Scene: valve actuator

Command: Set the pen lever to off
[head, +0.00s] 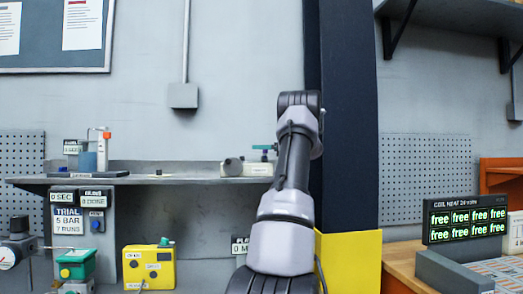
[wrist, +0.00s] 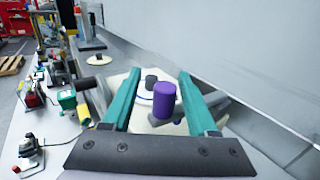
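In the wrist view my gripper (wrist: 159,73) is open, its two teal fingers wide apart. A purple cylindrical knob (wrist: 164,101) on a dark grey base shows between the fingers, touching neither as far as I can see; its depth against the fingertips is unclear. It may be the pen lever's handle, but no label is readable. Behind it is a pale round plate (wrist: 146,92) with a dark grey knob (wrist: 151,81). In the head view my arm hides most of the gripper's area; a pale device (head: 246,169) on the shelf shows left of the arm.
A wall rises close on the right in the wrist view. A green device (wrist: 67,99) and other fixtures stand along the bench at left. In the head view a yellow box (head: 149,267) stands below the grey shelf (head: 190,181), and a dark pillar (head: 347,120) stands right of my arm.

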